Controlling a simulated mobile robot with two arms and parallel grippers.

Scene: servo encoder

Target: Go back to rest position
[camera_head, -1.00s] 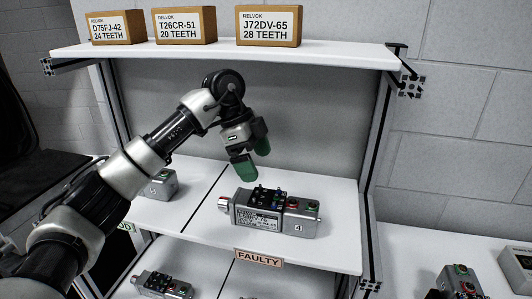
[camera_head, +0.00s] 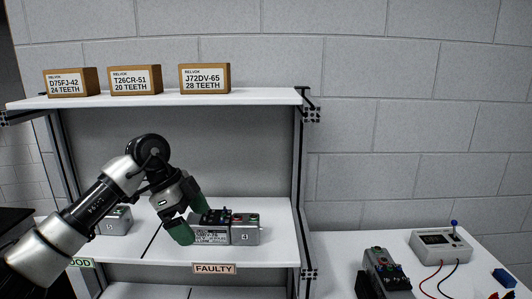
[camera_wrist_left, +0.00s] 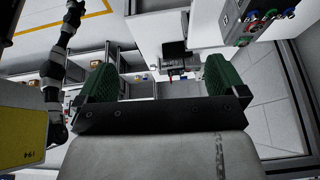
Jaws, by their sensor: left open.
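My left gripper (camera_head: 188,216) is open and empty, with two green fingers, in front of the shelf's faulty side. It also shows in the left wrist view (camera_wrist_left: 158,82), with nothing between the fingers. A servo encoder unit (camera_head: 245,233) marked 4 sits on the faulty shelf, just behind and right of the gripper in the head view, its left part partly hidden by the fingers. Whether they touch cannot be told. In the wrist view a unit (camera_wrist_left: 240,28) shows at the top right. My right gripper is not in view.
Another unit (camera_head: 115,220) stands on the shelf's left side, past a dark dividing line. Labelled boxes (camera_head: 204,78) sit on the upper shelf. A FAULTY label (camera_head: 214,268) marks the shelf edge. A right-hand table holds an encoder (camera_head: 383,270) and a test device (camera_head: 440,245) with wires.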

